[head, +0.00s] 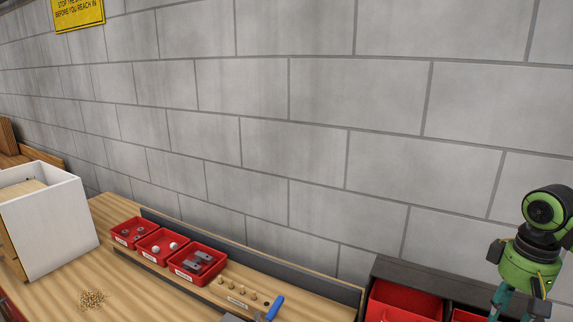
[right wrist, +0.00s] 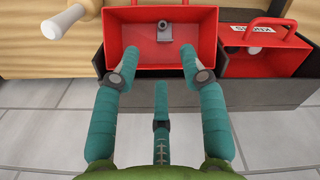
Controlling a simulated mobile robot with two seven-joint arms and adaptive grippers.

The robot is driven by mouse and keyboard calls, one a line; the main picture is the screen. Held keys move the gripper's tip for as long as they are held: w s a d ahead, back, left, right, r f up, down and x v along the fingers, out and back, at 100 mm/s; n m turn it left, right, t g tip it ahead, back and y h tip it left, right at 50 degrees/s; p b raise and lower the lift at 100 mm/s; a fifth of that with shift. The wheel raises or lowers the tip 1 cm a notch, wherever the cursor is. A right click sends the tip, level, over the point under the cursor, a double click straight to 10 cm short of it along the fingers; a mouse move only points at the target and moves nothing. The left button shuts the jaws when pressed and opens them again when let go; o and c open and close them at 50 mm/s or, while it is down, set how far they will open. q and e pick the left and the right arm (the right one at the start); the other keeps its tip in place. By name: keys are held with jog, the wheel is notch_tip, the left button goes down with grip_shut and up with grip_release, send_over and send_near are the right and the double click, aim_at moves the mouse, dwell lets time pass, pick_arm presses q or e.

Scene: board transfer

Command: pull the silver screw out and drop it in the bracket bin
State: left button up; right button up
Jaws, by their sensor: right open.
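I cannot make out a silver screw in either view. A row of small brass-coloured pegs (head: 240,292) stands behind a label on the bench in the head view. A small red bin (head: 184,273) there holds grey brackets (head: 198,261). My right gripper (right wrist: 160,72) is open, its teal fingers apart with nothing between them. It is over the near side of a red handled bin (right wrist: 125,38), which holds one grey bracket-like piece (right wrist: 163,33). In the head view my right gripper (head: 516,298) is at the lower right. My left gripper is not in view.
Two more small red bins (head: 119,241) (head: 149,257) hold washers and white balls. A white box (head: 45,222) stands at left. A blue-handled tool (head: 272,308) lies near the pegs. Another red bin (right wrist: 255,64) adjoins, inside a dark tray (right wrist: 240,94). A grey wall (head: 330,120) rises behind.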

notch_tip(320, 180, up, 11)
jog(key=shift+r, duration=0.15)
dwell(0.4)
dwell(0.7)
